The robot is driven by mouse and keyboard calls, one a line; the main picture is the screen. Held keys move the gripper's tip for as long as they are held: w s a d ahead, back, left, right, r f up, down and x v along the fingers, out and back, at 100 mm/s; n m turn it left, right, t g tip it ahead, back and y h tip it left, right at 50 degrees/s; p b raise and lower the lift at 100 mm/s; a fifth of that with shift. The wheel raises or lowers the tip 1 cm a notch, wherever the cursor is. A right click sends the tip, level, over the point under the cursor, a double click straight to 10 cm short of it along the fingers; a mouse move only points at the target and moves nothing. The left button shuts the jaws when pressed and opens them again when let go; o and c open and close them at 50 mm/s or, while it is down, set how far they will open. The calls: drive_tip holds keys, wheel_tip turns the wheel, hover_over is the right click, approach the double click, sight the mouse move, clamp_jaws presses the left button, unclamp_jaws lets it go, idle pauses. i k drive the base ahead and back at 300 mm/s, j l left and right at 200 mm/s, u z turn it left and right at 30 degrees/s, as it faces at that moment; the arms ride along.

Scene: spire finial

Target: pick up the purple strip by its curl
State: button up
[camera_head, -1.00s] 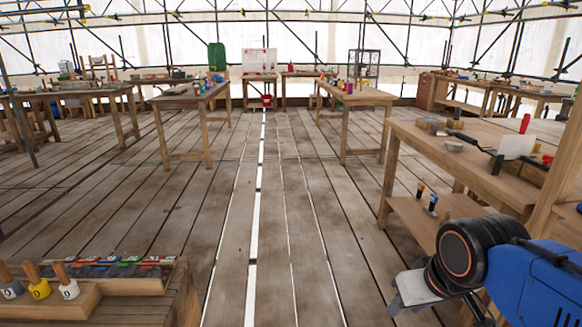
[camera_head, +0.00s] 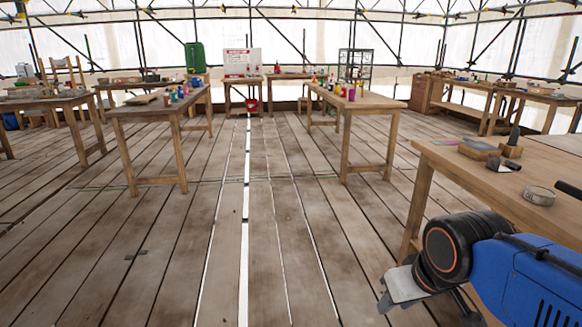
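My blue arm reaches in at the lower right, with a dark round joint and a grey metal end part (camera_head: 404,288) low beside the near right bench.
A plank floor with white lines runs clear ahead between the left table (camera_head: 160,108) and the middle-right table (camera_head: 375,103). The near right bench (camera_head: 470,175) stands close to my arm. A red bucket (camera_head: 251,105) stands far ahead near a white board (camera_head: 242,63).

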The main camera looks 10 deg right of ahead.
sight(466, 139)
drive_tip(key=i+j+z, duration=0.15)
drive_tip(key=i+z, duration=0.3)
drive_tip(key=i+j+z, duration=0.45)
drive_tip(key=i, duration=0.15)
drive_tip(key=i+j+z, duration=0.45)
drive_tip(key=i+l, duration=0.05)
